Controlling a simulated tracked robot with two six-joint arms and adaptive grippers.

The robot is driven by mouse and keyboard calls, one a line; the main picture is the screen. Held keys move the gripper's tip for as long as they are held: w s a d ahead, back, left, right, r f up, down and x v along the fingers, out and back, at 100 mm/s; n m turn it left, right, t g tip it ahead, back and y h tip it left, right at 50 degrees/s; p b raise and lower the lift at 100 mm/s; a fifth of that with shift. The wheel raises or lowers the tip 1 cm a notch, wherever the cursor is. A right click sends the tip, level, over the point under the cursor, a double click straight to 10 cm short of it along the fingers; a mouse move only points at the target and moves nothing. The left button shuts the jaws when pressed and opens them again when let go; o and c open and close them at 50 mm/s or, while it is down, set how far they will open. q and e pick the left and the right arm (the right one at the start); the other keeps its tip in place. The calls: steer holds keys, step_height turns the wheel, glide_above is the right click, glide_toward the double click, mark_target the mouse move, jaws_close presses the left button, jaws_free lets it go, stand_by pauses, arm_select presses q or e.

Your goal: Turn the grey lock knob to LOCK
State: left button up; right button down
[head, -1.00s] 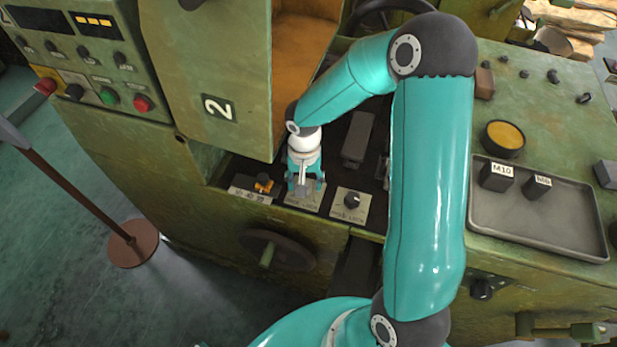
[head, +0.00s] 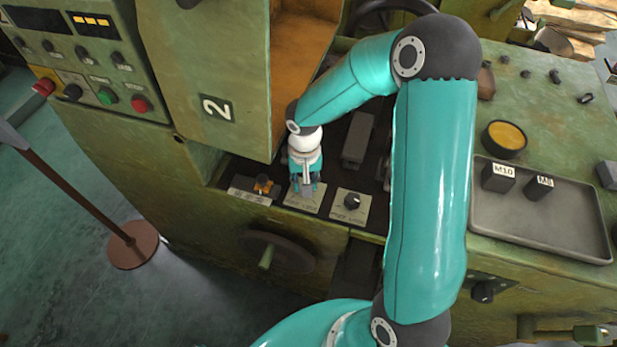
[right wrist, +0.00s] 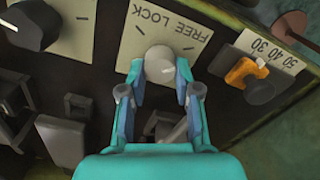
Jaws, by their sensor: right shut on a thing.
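The grey lock knob (right wrist: 160,64) is a round knob on a pale plate (right wrist: 170,25) lettered FREE and LOCK, upside down in the right wrist view. My right gripper (right wrist: 161,75) is shut on this knob, one blue fingertip on each side. In the head view, my right gripper (head: 305,190) points down at the same plate (head: 303,205) and mostly hides the knob. Which mark the knob points to cannot be told. My left gripper is not in view.
A black knob (head: 351,201) on its own plate stands right of the lock plate. An orange selector (head: 262,185) with a 50 40 30 plate stands left. The green machine housing (head: 230,70) rises behind. A grey tray (head: 540,225) lies at the right.

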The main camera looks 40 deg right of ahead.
steer(key=shift+s+a+f+n+b, duration=0.1)
steer(key=shift+a+n+b, duration=0.1)
steer(key=shift+n, duration=0.4)
steer(key=shift+a+f+n+b, duration=0.1)
steer(key=shift+n+b, duration=0.05)
steer(key=shift+n, duration=0.45)
steer(key=n, duration=0.2)
steer(key=shift+n, duration=0.4)
steer(key=n, duration=0.5)
steer(key=shift+s+r+b, duration=0.1)
steer(key=shift+b, duration=0.25)
steer(key=n, duration=0.5)
steer(key=shift+r+n+p, duration=0.1)
steer(key=shift+n+p, duration=0.3)
steer(key=n+p, duration=0.1)
steer(key=n, duration=0.2)
steer(key=shift+d+r+n+p, duration=0.15)
steer(key=shift+n+p, duration=0.2)
steer(key=shift+n, duration=1.15)
steer(key=shift+w, duration=0.2)
